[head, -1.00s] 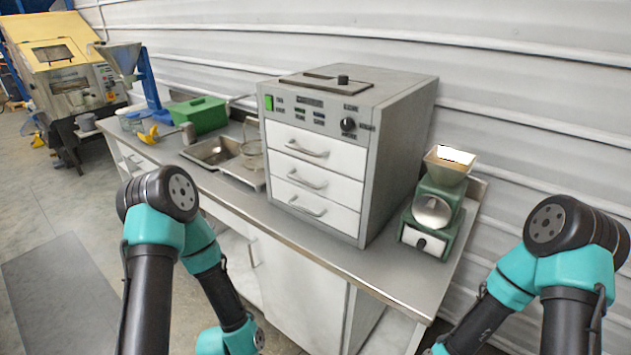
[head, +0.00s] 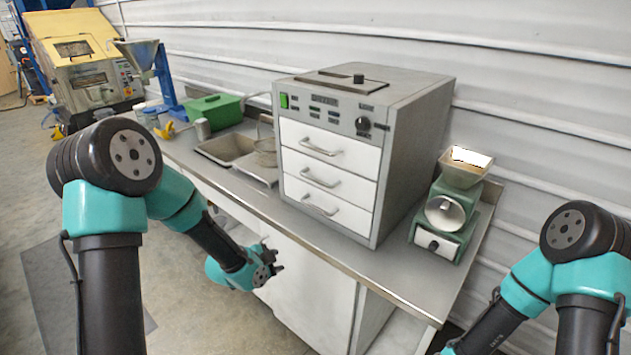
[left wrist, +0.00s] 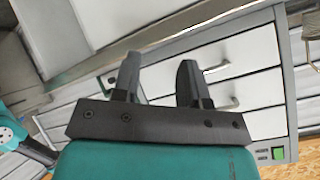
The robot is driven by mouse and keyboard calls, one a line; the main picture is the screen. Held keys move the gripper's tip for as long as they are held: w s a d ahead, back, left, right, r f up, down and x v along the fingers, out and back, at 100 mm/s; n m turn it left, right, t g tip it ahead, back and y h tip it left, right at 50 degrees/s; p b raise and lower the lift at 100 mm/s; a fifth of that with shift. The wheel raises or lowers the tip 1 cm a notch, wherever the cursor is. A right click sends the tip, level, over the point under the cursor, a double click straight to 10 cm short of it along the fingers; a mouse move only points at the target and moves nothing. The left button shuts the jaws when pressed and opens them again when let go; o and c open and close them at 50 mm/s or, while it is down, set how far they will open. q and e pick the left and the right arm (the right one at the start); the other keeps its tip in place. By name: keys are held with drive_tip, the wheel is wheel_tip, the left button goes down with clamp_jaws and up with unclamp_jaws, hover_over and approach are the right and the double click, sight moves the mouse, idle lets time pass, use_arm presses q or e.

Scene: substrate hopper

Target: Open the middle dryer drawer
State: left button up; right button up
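The grey dryer (head: 412,150) stands on the counter with three white drawers, all closed. The middle drawer (head: 345,188) has a curved metal handle (head: 320,179). My left gripper (head: 277,257) is in front of the counter's front edge, lower than the drawers and to their left, touching nothing. In the left wrist view the left gripper (left wrist: 160,78) is open and empty, its two dark fingers apart. The dryer appears upside down there, its middle drawer (left wrist: 258,90) beyond the fingers to the right. Only my right arm shows at the right; its gripper is out of frame.
A green grinder (head: 447,205) stands right of the dryer. A sink (head: 225,150) and a green box (head: 214,112) lie to its left. The counter's front edge (head: 350,271) lies beneath the drawers. Floor is open at the left.

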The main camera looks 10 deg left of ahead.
sight(314, 181)
use_arm(q)
drive_tip(key=w+r+m+t+h, duration=0.1)
drive_tip(key=w+r+m+t, duration=0.1)
drive_tip(key=r+m, duration=0.3)
drive_tip(key=w+r+m+t+h, duration=0.1)
drive_tip(key=w+r+m, duration=0.3)
drive_tip(key=r, duration=1)
drive_tip(key=shift+w+r+m+t, duration=0.15)
drive_tip(key=shift+r+m+t, duration=0.1)
drive_tip(key=shift+m+t, duration=0.6)
drive_tip(key=shift+w+f, duration=0.1)
drive_tip(key=shift+w, duration=0.05)
drive_tip(key=x, duration=1.7)
drive_tip(key=shift+d, duration=0.25)
drive_tip(key=shift+c, duration=0.5)
clamp_jaws()
